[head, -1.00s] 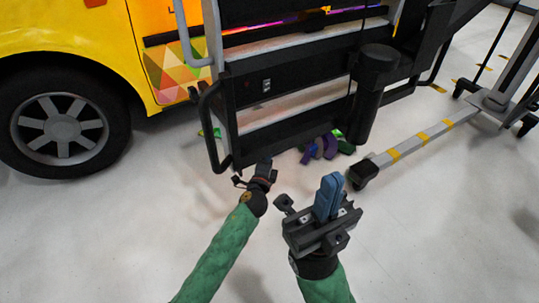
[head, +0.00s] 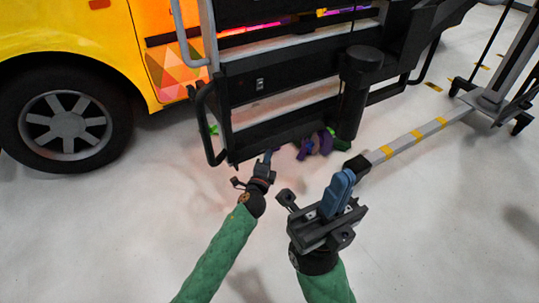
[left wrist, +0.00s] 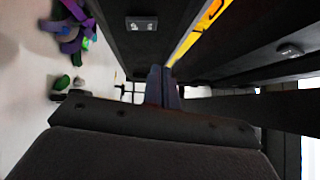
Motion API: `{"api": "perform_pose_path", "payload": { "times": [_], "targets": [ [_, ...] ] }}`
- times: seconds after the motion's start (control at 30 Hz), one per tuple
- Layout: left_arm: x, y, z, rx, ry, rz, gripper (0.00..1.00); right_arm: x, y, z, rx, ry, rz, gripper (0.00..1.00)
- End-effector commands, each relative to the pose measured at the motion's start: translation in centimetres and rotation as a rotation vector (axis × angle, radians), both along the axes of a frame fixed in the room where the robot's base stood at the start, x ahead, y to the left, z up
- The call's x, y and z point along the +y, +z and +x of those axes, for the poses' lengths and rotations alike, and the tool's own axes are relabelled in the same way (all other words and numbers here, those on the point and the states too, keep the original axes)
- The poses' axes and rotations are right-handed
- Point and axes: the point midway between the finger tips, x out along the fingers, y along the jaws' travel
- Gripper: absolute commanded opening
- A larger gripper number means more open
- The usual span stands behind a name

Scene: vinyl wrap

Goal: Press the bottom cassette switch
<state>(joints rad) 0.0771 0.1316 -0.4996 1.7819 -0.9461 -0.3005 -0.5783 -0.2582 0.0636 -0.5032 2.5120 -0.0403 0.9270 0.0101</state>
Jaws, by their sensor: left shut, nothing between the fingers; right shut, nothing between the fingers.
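A small switch (head: 260,84) sits on a black crossbar of the dark rack (head: 285,80) beside the yellow vehicle. The left wrist view shows two switches: one (left wrist: 142,22) on the black panel nearer the floor, one (left wrist: 290,50) on a higher bar. I cannot tell which of them the head view shows. My left gripper (head: 268,157) is shut and empty, apart from the switches, by the rack's lower edge in the head view; its fingers (left wrist: 164,88) show mid-picture in the wrist view. My right gripper (head: 338,192) is shut and empty, further right, over the floor.
A black cylinder (head: 350,100) and a bent handle (head: 207,125) stick out from the rack. Purple and green items (head: 318,145) lie under it. A grey leg with yellow bands (head: 410,138) stretches along the floor at right. The floor in front is clear.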

Motion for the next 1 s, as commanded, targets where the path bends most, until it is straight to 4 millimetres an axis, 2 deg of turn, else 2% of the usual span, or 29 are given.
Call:
{"api": "perform_pose_path", "payload": {
  "times": [0.53, 0.73, 1.0],
  "targets": [
    [2.0, 0.8, -7.2, 0.002, 0.001, 0.001, 0.00, -0.3, 1.2, 0.1, 0.003, -0.028, 0.007, 0.00],
    [2.2, 0.9, -8.3, 0.001, 0.000, 0.001, 0.00, -0.5, 1.1, 0.1, 0.000, -0.036, -0.009, 0.00],
    [2.3, 0.9, -8.4, 0.001, 0.000, 0.001, 0.00, -0.5, 0.9, 0.0, 0.003, -0.035, -0.013, 0.00]
  ]
}}
